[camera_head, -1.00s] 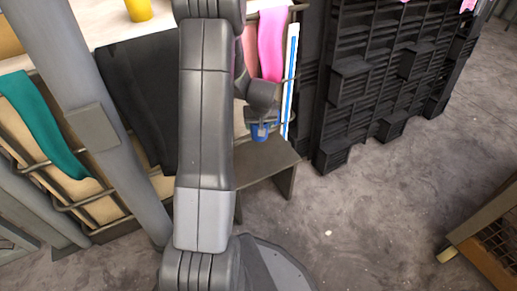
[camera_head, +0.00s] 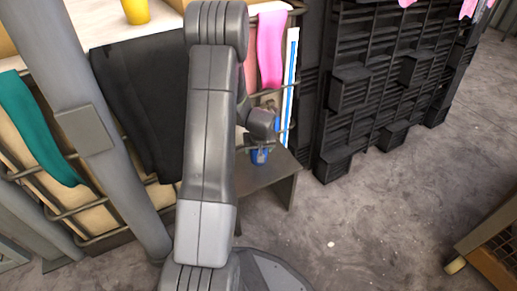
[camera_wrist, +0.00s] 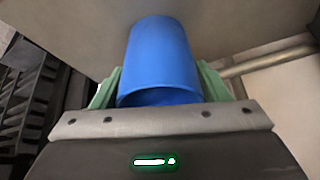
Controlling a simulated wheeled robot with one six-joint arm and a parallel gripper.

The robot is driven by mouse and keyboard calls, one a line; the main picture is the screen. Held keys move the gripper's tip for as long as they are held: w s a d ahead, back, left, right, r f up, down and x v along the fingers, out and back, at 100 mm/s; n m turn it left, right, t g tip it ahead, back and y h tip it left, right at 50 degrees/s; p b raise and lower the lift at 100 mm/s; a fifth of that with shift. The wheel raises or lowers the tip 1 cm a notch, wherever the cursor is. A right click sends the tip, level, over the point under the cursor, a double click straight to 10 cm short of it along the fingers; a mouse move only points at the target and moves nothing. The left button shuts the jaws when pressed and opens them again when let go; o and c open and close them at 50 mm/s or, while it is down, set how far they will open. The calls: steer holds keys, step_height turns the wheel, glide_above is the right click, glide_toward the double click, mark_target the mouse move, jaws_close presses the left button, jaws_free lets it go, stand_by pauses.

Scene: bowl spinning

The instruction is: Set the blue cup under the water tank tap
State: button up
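The blue cup (camera_head: 259,156) shows low in front of the hanging cloths, at the far part of a small grey bench. In the wrist view the blue cup (camera_wrist: 160,55) fills the space between the two green fingers of my gripper (camera_wrist: 160,85), its open rim toward the camera. The fingers lie against its sides, so my gripper is shut on it. In the head view my arm partly hides this area, and I cannot tell whether the cup touches the bench. No water tank or tap can be made out in either view.
The grey bench (camera_head: 278,180) stands beside my arm. A white counter (camera_head: 95,22) with a yellow cup (camera_head: 136,11) is at the upper left. Pink (camera_head: 270,50), black and teal cloths hang on rails. A black rack (camera_head: 375,85) stands right. The floor at right is mostly clear.

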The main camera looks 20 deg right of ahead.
steer(key=shift+o, duration=1.4)
steer(key=shift+r, duration=0.25)
steer(key=p+v, duration=0.4)
steer(key=v, duration=0.8)
